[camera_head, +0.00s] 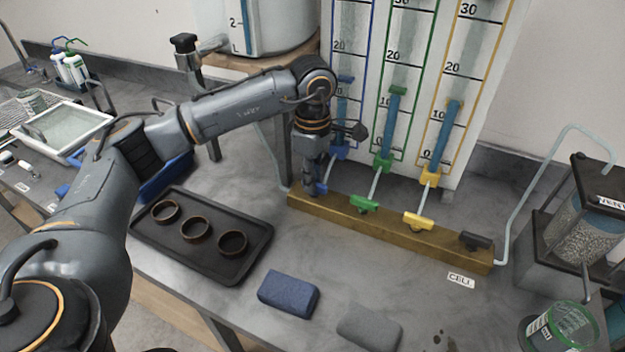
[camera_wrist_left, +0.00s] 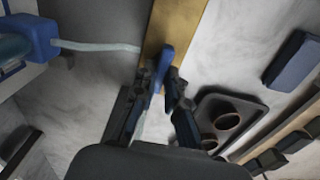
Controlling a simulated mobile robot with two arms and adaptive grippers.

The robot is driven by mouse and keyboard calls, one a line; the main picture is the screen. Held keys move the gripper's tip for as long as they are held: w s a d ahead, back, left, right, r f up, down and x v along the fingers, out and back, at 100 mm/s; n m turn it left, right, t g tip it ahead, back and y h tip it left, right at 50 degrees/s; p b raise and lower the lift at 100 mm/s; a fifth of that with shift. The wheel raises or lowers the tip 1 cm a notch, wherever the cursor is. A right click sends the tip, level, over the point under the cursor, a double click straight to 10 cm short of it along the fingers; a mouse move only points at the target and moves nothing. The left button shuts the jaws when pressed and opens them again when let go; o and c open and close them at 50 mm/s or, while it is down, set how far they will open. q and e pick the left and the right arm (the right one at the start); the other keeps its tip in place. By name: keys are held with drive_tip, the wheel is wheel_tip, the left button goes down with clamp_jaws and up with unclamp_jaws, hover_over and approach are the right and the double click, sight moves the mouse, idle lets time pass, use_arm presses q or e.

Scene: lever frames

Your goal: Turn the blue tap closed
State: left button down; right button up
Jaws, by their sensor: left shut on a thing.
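The blue tap (camera_wrist_left: 167,57) sits at the left end of the brass manifold bar (camera_head: 385,233). My left gripper (camera_head: 313,186) reaches down to it from above. In the left wrist view, the gripper (camera_wrist_left: 165,88) has its two dark fingers on either side of the blue handle, shut on it. In the head view, the gripper covers most of this tap, so the handle's angle is hard to tell there. A green tap (camera_head: 364,203), a yellow tap (camera_head: 418,221) and a black tap (camera_head: 475,240) stand along the same bar. My right gripper is not in view.
Graduated tubes with blue, green and yellow frames rise behind the bar. A black tray (camera_head: 165,246) with three rings lies at left. A blue block (camera_head: 288,294) and a grey block (camera_head: 369,328) lie in front. A caged container (camera_head: 583,235) stands at right.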

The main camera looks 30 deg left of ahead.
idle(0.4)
use_arm(q)
drive_tip(key=c, duration=1.4)
unclamp_jaws()
wheel_tip(320, 180, up, 12)
drive_tip(key=shift+r, duration=0.1)
